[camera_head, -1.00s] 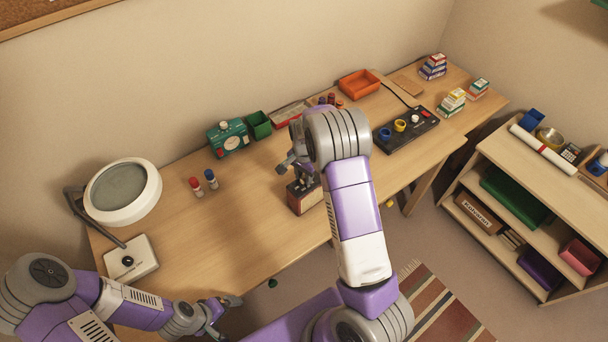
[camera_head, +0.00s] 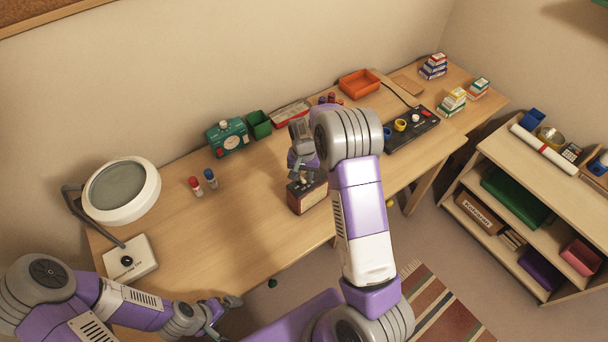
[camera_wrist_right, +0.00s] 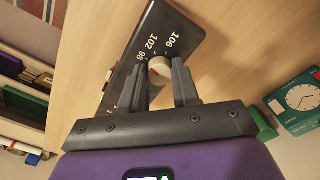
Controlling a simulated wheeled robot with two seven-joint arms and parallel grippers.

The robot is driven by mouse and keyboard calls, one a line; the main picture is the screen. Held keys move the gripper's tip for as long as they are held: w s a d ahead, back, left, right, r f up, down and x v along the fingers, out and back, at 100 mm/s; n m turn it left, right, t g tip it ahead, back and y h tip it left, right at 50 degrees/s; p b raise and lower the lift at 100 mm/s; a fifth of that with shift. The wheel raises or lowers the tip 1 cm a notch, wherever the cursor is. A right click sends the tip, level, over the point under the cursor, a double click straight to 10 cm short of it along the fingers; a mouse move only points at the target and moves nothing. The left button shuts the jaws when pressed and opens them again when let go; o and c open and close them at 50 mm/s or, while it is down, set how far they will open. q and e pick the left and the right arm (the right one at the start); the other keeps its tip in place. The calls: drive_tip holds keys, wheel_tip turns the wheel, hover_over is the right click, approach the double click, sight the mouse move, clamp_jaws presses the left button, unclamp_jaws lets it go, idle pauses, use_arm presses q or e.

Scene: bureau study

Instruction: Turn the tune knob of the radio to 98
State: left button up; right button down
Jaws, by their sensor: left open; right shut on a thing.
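The radio (camera_head: 309,197) is a dark box with a reddish-brown side, near the table's front edge, partly covered by my right gripper. The right wrist view shows its black dial face (camera_wrist_right: 182,32) with the numbers 98, 102 and 106 readable. The cream tune knob (camera_wrist_right: 158,71) sits between the fingers of my right gripper (camera_wrist_right: 164,82), which is shut on it. Lower dial numbers are hidden behind a finger. My left gripper (camera_head: 222,312) is open and empty, low in front of the table, away from the radio.
A magnifier lamp (camera_head: 122,190) stands at the left.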

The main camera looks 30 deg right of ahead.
sight(304, 177)
drive_tip(key=shift+n, duration=1.1)
drive_tip(key=c, duration=0.8)
unclamp_jaws()
drive_tip(key=shift+r, duration=0.1)
wheel_tip(304, 177, up, 8)
drive_tip(key=shift+f, duration=0.25)
